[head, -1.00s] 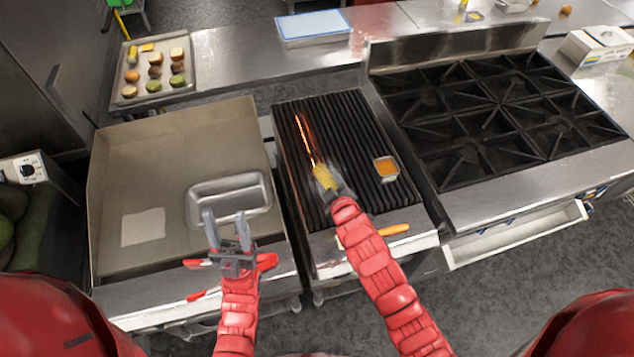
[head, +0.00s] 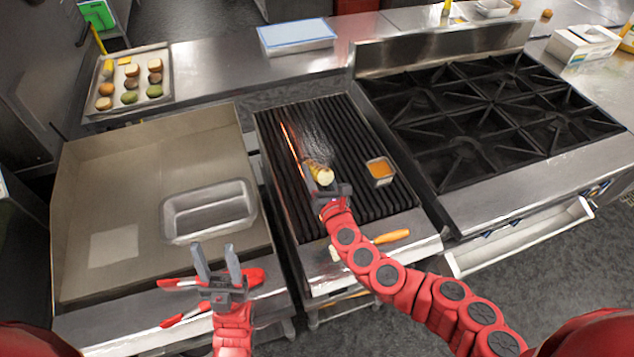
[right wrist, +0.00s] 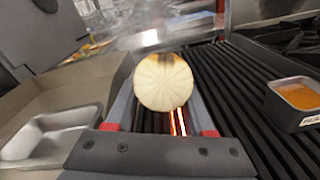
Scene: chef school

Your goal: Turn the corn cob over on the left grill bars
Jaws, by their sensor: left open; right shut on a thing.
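The corn cob (head: 321,173) is at the left-middle part of the dark grill bars (head: 345,135), just right of a glowing orange strip. My right gripper (head: 323,185) is shut on its near end. In the right wrist view the cob's pale round end (right wrist: 163,84) faces me between the fingers, with a browned patch on top. Whether the cob touches the bars or is slightly raised, I cannot tell. My left gripper (head: 217,262) is open and empty, near the griddle's front edge.
A small sauce pan (head: 380,172) sits on the bars to the right. An empty metal pan (head: 209,211) lies on the griddle (head: 80,250) at left. Red tongs (head: 183,318) and an orange-handled tool (head: 391,237) lie along the front ledge. A burner stove stands to the right.

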